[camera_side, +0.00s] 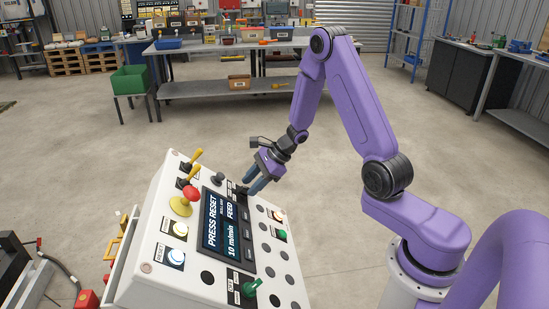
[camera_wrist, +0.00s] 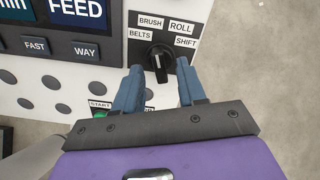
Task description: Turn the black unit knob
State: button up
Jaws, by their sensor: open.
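The black unit knob (camera_wrist: 160,62) is on the white control panel (camera_wrist: 60,90), with labels BELTS, BRUSH, ROLL and SHIFT around it in the wrist view. Its pointer looks roughly upright in that view, close to the line between my fingers. My gripper (camera_wrist: 160,80) is open, with one blue finger on each side of the knob's lower part. I cannot tell whether the fingers touch it. In the side view my gripper (camera_side: 252,190) is at the panel's far upper edge, and the knob there is mostly hidden by the fingers.
Open floor lies beyond the panel. A workbench (camera_side: 230,88) stands at the back.

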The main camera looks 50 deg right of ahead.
jog(key=v, duration=1.5)
jog(key=shift+s+d+r, duration=0.15)
jog(key=shift+d+r, duration=0.05)
jog(key=shift+r, duration=0.05)
jog(key=shift+a, duration=0.1)
jog(key=s+a+n+g, duration=0.6)
jog(key=s+a+n, duration=0.4)
jog(key=a+n, duration=0.45)
jog(key=s+a+r+n+h, duration=0.2)
jog(key=s+n+h, duration=0.3)
jog(key=s+n, duration=1.1)
jog(key=n, duration=0.5)
jog(key=shift+t, duration=0.3)
